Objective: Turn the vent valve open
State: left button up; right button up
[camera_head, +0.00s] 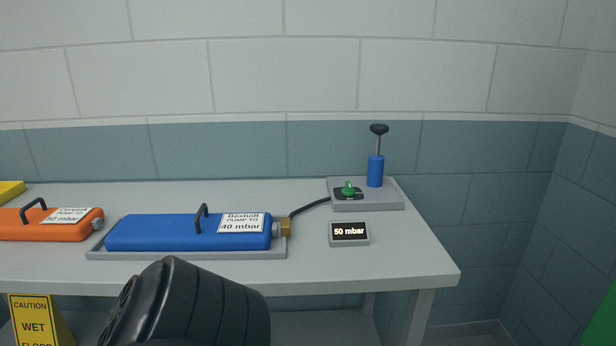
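The vent valve appears to be the small green knob (348,188) on a dark plate, set on a grey base block (368,203) at the table's right rear. A blue hand pump (376,170) with a black T-handle stands upright on the same block. A black hose (310,207) runs from the block to the brass fitting (286,228) of a blue case labelled Dexholt, pump to 40 mbar (160,232). A small display (349,232) reads 50 mbar. A dark arm link of mine fills the bottom centre. Neither gripper shows.
The blue case lies in a grey tray (97,247). An orange case (45,223) lies to its left, and a yellow item (10,190) at the far left. A yellow wet-floor sign (36,322) stands below the table's front edge. The tabletop (410,255) right of the display is clear.

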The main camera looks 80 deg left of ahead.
aim_at(348, 191)
jog(key=u, duration=2.3)
